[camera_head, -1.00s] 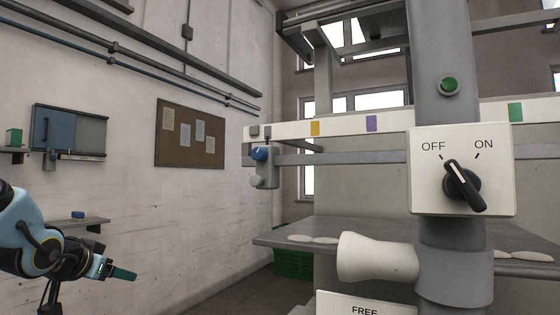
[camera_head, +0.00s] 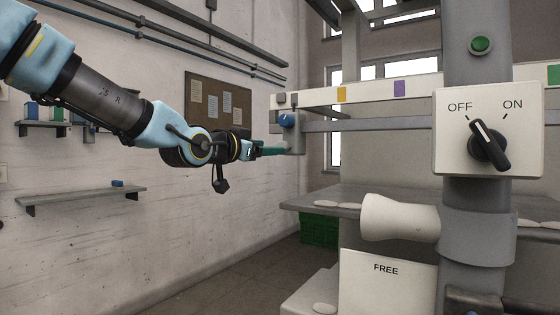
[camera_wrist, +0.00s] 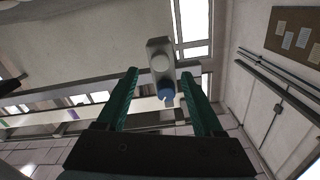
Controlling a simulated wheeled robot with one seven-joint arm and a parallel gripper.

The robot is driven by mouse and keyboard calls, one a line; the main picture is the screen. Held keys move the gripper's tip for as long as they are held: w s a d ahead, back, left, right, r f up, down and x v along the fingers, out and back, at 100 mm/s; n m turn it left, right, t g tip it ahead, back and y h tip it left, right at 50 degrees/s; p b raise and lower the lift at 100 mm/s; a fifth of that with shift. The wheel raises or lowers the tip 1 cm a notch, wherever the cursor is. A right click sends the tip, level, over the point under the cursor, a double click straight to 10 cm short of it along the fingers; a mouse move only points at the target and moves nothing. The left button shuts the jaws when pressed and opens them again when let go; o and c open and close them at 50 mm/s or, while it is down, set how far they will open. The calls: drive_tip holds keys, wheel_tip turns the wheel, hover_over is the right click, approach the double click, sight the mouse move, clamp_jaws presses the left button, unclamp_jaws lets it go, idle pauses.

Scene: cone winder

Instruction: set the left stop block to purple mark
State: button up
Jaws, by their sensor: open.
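The left stop block (camera_head: 297,138) is a grey block with a blue knob (camera_head: 288,119), at the left end of the rail (camera_head: 370,126) in the head view. The purple mark (camera_head: 400,88) is on the white scale strip to its right, beyond a yellow mark (camera_head: 341,94). My gripper (camera_head: 284,150) has green fingers and reaches the block's lower part from the left. In the wrist view the open fingers (camera_wrist: 160,73) stand either side of the block (camera_wrist: 160,50) and its blue knob (camera_wrist: 166,96), with gaps visible. Whether they touch it is unclear.
A switch box (camera_head: 488,132) marked OFF and ON is on the grey post at right, its pointer toward OFF. A white cone (camera_head: 395,222) juts out below it. A grey table (camera_head: 330,196) lies under the rail. A wall shelf (camera_head: 80,196) is at left.

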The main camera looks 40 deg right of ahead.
sight(291, 134)
drive_tip(key=p+x, duration=0.1)
drive_tip(key=x, duration=0.5)
drive_tip(key=shift+w, duration=0.1)
drive_tip(key=shift+c, duration=0.4)
clamp_jaws()
idle(0.3)
idle(0.9)
